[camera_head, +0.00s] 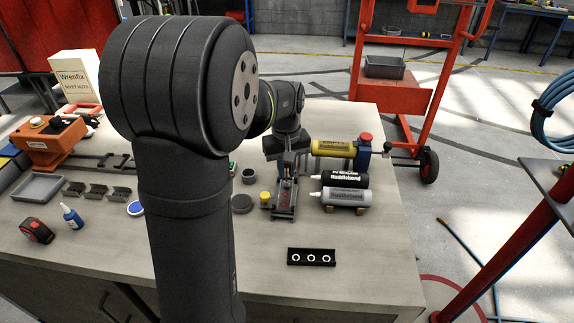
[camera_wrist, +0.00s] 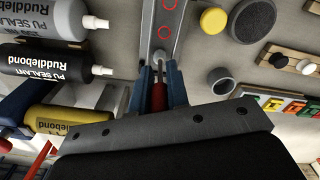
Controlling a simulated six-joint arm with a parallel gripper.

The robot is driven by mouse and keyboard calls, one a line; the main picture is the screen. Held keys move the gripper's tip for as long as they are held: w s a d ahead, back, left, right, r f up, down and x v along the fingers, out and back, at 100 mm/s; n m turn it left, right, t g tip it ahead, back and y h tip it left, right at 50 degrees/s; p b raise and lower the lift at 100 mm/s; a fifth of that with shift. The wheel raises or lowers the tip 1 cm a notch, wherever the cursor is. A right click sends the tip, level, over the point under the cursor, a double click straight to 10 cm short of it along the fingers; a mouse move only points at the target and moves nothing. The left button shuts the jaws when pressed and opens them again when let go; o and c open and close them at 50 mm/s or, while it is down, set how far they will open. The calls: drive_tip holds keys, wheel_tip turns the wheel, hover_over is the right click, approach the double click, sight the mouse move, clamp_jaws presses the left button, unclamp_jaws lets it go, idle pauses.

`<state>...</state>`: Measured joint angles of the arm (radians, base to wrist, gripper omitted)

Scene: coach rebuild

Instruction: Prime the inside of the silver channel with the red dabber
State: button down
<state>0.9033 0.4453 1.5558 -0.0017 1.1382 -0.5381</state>
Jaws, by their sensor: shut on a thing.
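The silver channel (camera_wrist: 163,12) runs up to the top edge of the wrist view, with red rings on its inner face. In the head view it lies on the bench (camera_head: 284,215) beneath my gripper. My gripper (camera_wrist: 161,72) is shut on the red dabber (camera_wrist: 159,97), with a blue finger on each side. The dabber's pale round tip (camera_wrist: 159,57) points at the channel and overlaps it in the wrist view. I cannot tell if the tip touches the metal.
Yellow (camera_head: 333,148), black (camera_head: 345,180) and grey (camera_head: 346,197) sealant tubes lie close right of the channel. A yellow-topped pot (camera_head: 265,198) and a dark round lid (camera_head: 241,204) stand close left. A black strip with white rings (camera_head: 311,257) lies in front, with bare bench around it.

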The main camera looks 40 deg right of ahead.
drive_tip(key=shift+s+a, duration=2.6)
drive_tip(key=shift+s, duration=0.05)
wheel_tip(320, 180, up, 8)
idle(0.7)
idle(0.4)
